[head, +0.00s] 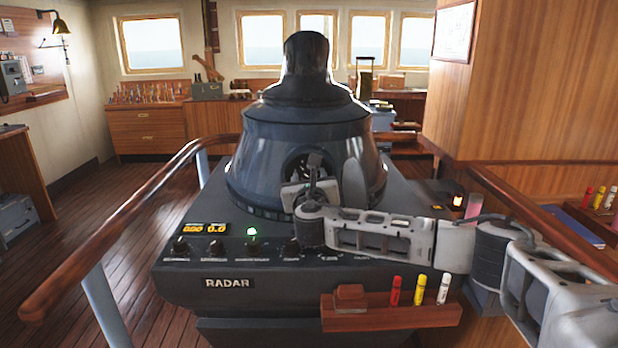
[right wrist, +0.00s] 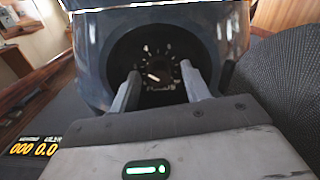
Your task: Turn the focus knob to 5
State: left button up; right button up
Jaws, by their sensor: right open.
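The radar console (head: 215,262) stands in the middle of the head view with a dark rounded hood on top. In the right wrist view, a round black knob (right wrist: 160,73) with a white pointer and a ring of white numerals sits in a dark recess of the hood (right wrist: 92,55). The pointer is toward the lower left; the label below is too blurred to read surely. My right gripper (right wrist: 160,88) is open, its fingers on either side of the knob's lower part; contact cannot be told. In the head view, my right gripper (head: 312,185) hides the knob.
A row of black knobs (head: 253,244) with a green light and an orange display (head: 205,228) is on the console front. A wooden holder (head: 385,317) with red, yellow and white markers is below right. Wooden handrails (head: 120,225) flank the console.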

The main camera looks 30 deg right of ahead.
jog(key=c, duration=1)
pick_arm(q)
jog(key=shift+f, duration=0.15)
pick_arm(e)
jog(key=shift+m, duration=0.4)
pick_arm(q)
jog(key=shift+w+d+f+b, duration=0.1)
jog(key=shift+d+f+b, duration=0.3)
jog(key=shift+b, duration=0.95)
pick_arm(e)
jog(key=shift+f+m, duration=0.1)
jog(key=shift+m, duration=4.8)
pick_arm(q)
jog(key=shift+a+f, duration=0.1)
